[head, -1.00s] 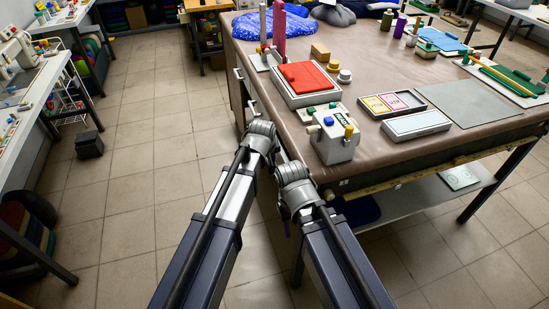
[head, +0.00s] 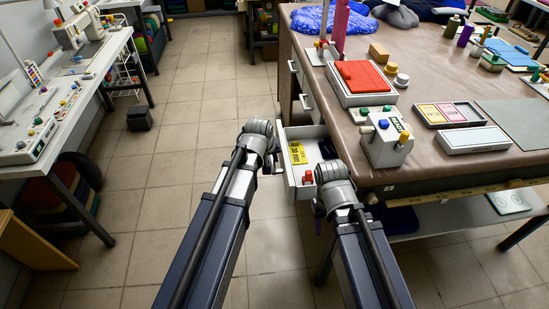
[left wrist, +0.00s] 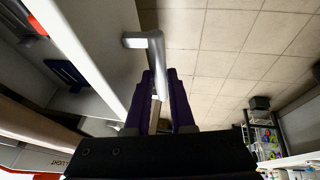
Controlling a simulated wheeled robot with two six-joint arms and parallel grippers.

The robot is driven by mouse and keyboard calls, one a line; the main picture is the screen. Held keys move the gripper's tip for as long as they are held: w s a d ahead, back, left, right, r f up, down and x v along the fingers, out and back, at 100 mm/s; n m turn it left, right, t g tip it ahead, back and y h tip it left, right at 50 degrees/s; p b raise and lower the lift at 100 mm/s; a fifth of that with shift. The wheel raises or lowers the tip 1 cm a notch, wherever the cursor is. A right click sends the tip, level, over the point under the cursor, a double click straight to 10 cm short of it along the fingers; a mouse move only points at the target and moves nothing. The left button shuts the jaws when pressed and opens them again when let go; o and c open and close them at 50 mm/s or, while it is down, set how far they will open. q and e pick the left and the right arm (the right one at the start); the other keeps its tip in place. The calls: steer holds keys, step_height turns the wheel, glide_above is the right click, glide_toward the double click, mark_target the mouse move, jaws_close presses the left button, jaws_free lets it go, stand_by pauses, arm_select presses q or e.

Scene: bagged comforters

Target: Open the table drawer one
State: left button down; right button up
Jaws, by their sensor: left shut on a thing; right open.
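The white table drawer (head: 306,130) stands pulled out from the left side of the brown-topped table (head: 440,80). Inside it lie a yellow item (head: 298,153) and a red-topped item (head: 308,177). In the left wrist view the grey drawer handle (left wrist: 157,48) runs between the purple fingers of my left gripper (left wrist: 160,82), which is shut on it. In the head view the left wrist hides most of this grip. My right gripper (head: 318,217) hangs by the table's near left corner, apart from the handle. It is open, its fingers mostly hidden by its wrist.
Two more drawer handles (head: 306,103) show further back on the table's left side. A grey device (head: 386,137) and a red-lidded box (head: 362,80) stand near the table edge.

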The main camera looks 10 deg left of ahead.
arm_select(q)
steer(key=c, duration=1.1)
jaws_free()
steer(key=shift+o, duration=0.2)
steer(key=shift+r, duration=0.1)
steer(key=p+v, duration=0.7)
steer(key=shift+s+r, duration=0.15)
steer(key=shift+r, duration=0.1)
steer(key=s+a+f+m+g, duration=0.2)
steer(key=s+m+g, duration=0.2)
steer(key=s, duration=0.7)
steer(key=s+d+m+g+y, duration=0.1)
steer(key=s+d+m+y, duration=0.1)
steer(key=s+d, duration=0.4)
steer(key=d+m, duration=0.1)
steer(key=d, duration=0.3)
steer(key=shift+s+d+m, duration=0.3)
steer(key=shift+s+m, duration=0.1)
